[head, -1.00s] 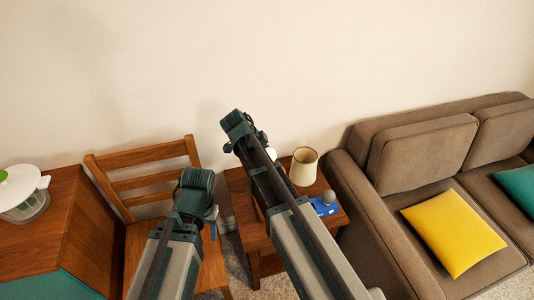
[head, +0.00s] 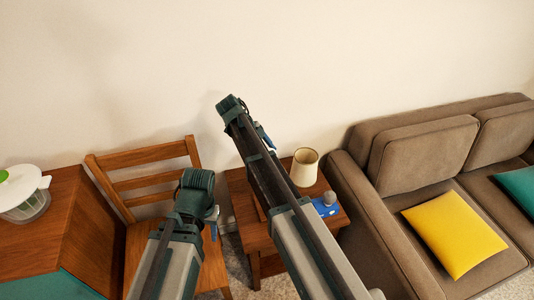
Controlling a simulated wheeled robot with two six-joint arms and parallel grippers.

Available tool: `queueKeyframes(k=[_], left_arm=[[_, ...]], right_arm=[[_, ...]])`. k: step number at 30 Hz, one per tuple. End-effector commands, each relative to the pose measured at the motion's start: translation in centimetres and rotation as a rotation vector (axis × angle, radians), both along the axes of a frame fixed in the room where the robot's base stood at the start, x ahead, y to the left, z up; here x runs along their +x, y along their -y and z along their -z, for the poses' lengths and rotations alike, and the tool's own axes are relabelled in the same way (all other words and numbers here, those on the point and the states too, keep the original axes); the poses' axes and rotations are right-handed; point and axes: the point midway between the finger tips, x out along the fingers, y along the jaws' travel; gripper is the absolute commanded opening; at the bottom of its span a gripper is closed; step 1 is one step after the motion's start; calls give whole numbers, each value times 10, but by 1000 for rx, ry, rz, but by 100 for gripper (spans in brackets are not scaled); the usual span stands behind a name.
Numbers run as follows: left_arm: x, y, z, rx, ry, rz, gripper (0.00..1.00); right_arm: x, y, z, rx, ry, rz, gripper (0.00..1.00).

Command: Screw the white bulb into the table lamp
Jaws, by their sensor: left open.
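A cream, shade-like cylinder (head: 305,167) stands upright and open-topped on the wooden side table (head: 254,238). No lamp base or socket can be made out; my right arm covers the table's left part. The white bulb does not show now. My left gripper (head: 213,217), low in front of the chair, is mostly hidden behind its wrist; it is open and left of the side table. My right gripper (head: 266,136) shows only as a small blue part beside the raised forearm, up and left of the cream cylinder; its jaws are hidden.
A blue item (head: 325,206) with a rounded grey-blue top sits at the table's right front. The brown sofa (head: 350,190) stands close on the right, the wooden chair (head: 150,182) on the left. A white-lidded container (head: 22,190) is on the desk (head: 70,225).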

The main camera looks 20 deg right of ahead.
Motion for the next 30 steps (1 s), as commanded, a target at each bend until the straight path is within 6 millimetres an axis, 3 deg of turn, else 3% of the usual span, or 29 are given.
queueKeyframes(k=[9, 18, 26, 27, 30], left_arm=[[0, 0, 0, 0, 0, 0, 50], [0, 0, 0, 0, 0, 0, 50], [0, 0, 0, 0, 0, 0, 50], [0, 0, 0, 0, 0, 0, 50], [0, 0, 0, 0, 0, 0, 50]], right_arm=[[-1, 0, 0, -1, 0, 28, 14], [4, 1, 0, 1, -1, 337, 14], [2, 1, 0, -1, 0, 368, 14], [2, 1, 0, -1, 0, 368, 72], [2, 1, 0, 0, 0, 367, 90]])
